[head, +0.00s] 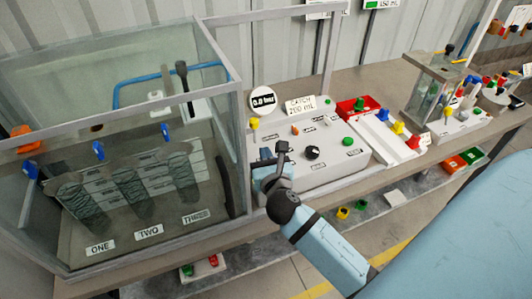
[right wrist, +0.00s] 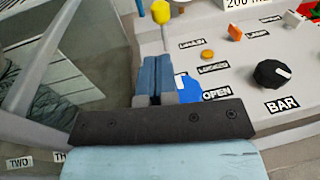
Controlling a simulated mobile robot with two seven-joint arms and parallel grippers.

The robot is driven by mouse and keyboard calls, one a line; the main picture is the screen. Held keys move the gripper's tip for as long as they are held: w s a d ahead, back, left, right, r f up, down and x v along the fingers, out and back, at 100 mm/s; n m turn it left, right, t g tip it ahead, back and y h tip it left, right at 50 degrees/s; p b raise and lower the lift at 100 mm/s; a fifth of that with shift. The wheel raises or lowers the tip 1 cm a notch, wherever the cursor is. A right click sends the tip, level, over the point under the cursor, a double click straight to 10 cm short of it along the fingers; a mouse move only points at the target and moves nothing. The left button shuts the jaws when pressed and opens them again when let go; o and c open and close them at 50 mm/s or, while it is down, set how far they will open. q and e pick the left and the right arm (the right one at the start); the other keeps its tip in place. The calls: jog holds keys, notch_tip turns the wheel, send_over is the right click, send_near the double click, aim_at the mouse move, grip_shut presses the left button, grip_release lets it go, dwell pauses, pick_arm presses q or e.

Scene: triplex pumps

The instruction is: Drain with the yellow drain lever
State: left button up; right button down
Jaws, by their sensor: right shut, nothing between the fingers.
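A yellow knob (head: 254,123) stands at the left end of the light grey control panel, beside the glass tank. It also shows at the top of the right wrist view (right wrist: 161,12), on a thin stem. I take it as the yellow drain lever; no drain label is readable. My right gripper (head: 266,154) is at the panel's left front, on the near side of the yellow knob and apart from it. Its fingers (right wrist: 153,62) are shut with nothing between them. My left gripper is not in view.
The glass tank (head: 236,100) stands close left of my right gripper. A blue part (right wrist: 187,88) by the OPEN label lies just right of the fingers, partly hidden. A black dial (head: 312,152) sits farther right. A readout (head: 263,100) and a CATCH 200 mL card (head: 301,105) stand behind.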

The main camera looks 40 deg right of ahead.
aim_at(253, 121)
jog(key=p+x, duration=0.1)
jog(key=x, duration=0.9)
jog(key=shift+w+d, duration=0.2)
jog(key=shift+w+r+p, duration=0.15)
jog(key=shift+r+p, duration=0.1)
jog(key=shift+p, duration=0.05)
jog(key=shift+w+d+r+p, duration=0.1)
jog(key=shift+w+r+p, duration=0.1)
jog(key=shift+w+p, duration=0.3)
jog(key=shift+w+d+r+p, duration=0.1)
jog(key=shift+w+r+p, duration=0.15)
jog(key=shift+p, duration=0.45)
jog(key=shift+w+d+f+p, duration=0.15)
jog(key=shift+w+d+p, duration=0.05)
jog(key=shift+w+p, duration=0.3)
